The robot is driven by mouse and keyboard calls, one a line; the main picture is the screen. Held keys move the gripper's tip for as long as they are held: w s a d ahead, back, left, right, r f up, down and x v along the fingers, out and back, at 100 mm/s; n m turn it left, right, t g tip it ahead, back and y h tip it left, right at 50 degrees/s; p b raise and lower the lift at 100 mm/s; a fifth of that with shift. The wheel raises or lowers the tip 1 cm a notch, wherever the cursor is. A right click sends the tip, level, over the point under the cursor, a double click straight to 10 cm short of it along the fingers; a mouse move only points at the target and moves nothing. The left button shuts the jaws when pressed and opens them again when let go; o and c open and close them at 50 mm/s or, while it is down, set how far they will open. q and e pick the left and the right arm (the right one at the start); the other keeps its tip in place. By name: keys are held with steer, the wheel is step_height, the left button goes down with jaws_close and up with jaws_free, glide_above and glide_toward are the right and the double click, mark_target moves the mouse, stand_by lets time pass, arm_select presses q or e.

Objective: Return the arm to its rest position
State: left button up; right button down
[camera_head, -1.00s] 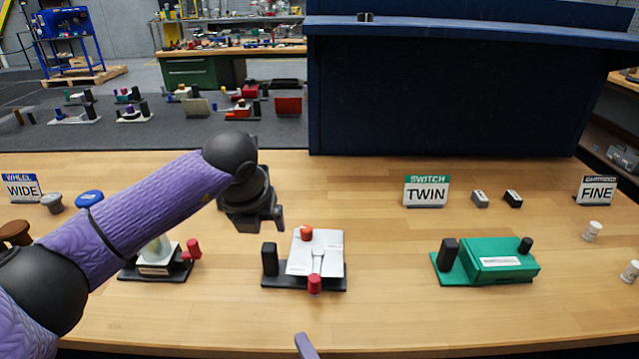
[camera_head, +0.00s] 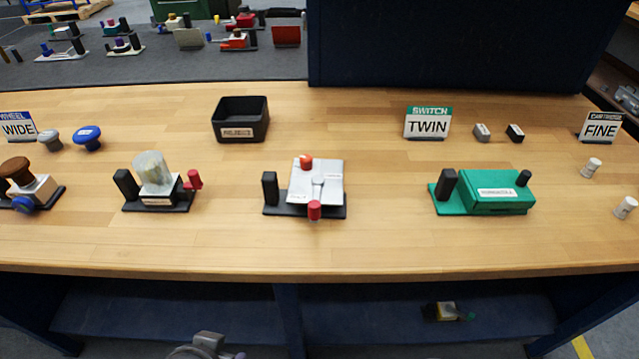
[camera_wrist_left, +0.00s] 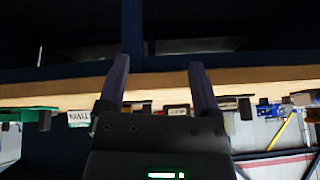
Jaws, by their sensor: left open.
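My left gripper (camera_wrist_left: 159,80) shows in the left wrist view with its two purple fingers spread apart and nothing between them. Beyond the fingers in that view are the bench edge (camera_wrist_left: 165,90) and the dark bench underside. In the head view neither gripper shows over the bench. A small grey part (camera_head: 205,345) at the bottom edge is too cut off to identify. The grey-white valve device (camera_head: 328,180) with red knobs and the green device (camera_head: 490,192) sit on the wooden bench (camera_head: 390,250), with nothing touching them.
A black bin (camera_head: 240,121) stands behind the devices. A device with a clear cylinder (camera_head: 152,172) and one with a brown knob (camera_head: 28,185) are at left. Signs (camera_head: 428,122) and loose caps stand along the bench. A yellow-and-black item (camera_head: 440,311) lies on the shelf below.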

arm_select(q)
steer(key=s+f+g, duration=0.2)
steer(key=s+f, duration=0.2)
steer(key=f, duration=0.6)
steer(key=s+f+g, duration=0.2)
steer(key=s+f, duration=0.3)
steer(key=f, duration=0.5)
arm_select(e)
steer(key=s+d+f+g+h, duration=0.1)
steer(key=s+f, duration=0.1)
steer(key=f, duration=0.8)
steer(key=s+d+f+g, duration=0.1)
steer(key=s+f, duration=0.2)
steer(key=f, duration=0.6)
arm_select(q)
steer(key=s+a+f+g, duration=0.1)
steer(key=s+a+f, duration=0.2)
steer(key=s+f, duration=0.6)
steer(key=s, duration=0.3)
steer(key=shift+a+f+m, duration=0.2)
steer(key=shift+f+m, duration=0.05)
steer(key=shift+m, duration=0.05)
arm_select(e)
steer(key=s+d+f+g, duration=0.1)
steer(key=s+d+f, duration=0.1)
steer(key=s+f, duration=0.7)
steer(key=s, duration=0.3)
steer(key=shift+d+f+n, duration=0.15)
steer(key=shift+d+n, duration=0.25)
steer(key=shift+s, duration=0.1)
